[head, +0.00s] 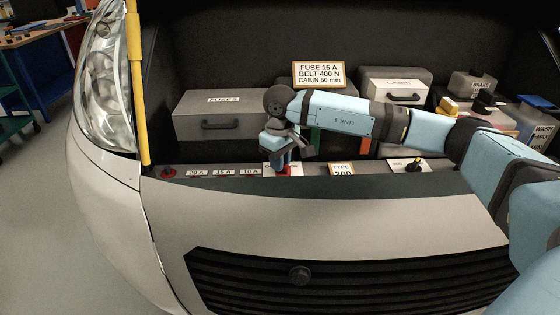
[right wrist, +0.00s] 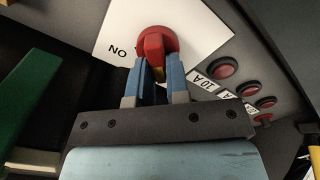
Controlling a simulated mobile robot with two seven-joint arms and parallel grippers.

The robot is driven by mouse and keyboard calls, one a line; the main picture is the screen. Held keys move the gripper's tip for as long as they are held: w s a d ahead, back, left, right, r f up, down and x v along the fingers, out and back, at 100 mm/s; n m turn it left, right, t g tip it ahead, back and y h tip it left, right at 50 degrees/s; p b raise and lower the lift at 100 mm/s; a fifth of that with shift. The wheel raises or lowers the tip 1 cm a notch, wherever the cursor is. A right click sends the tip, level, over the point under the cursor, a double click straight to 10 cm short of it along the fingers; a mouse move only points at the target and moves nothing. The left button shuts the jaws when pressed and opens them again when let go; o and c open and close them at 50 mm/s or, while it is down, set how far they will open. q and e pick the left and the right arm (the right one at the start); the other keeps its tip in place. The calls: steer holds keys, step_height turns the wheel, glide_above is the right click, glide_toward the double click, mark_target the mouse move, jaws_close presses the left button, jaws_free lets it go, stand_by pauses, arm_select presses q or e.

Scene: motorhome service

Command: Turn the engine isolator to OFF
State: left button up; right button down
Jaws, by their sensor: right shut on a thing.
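The engine isolator is a red rotary knob (right wrist: 155,40) on a white plate (right wrist: 112,33). In the right wrist view the plate's "ON" lettering shows upside down, left of the knob; no OFF lettering is visible. My right gripper (right wrist: 157,72) is shut on the knob's handle, with a blue finger on each side. In the head view my right gripper (head: 280,160) reaches down to the red knob (head: 285,172) at the bay's front ledge and hides much of it and its plate. My left gripper is not in view.
Several red round parts (right wrist: 224,67) with amp labels sit in a row beside the isolator. Behind the ledge stand a grey FUSES box (head: 225,125), a sign (head: 320,74) and other boxes (head: 398,82). A black knob (head: 413,165) is to the right. A yellow prop (head: 137,80) rises at left.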

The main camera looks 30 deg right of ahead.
steer(key=c, duration=1.1)
jaws_free()
steer(key=shift+r, duration=0.15)
arm_select(q)
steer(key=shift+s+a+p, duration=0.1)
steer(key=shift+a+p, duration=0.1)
steer(key=shift+p, duration=0.6)
arm_select(e)
step_height(320, 180, up, 14)
steer(key=shift+f, duration=0.2)
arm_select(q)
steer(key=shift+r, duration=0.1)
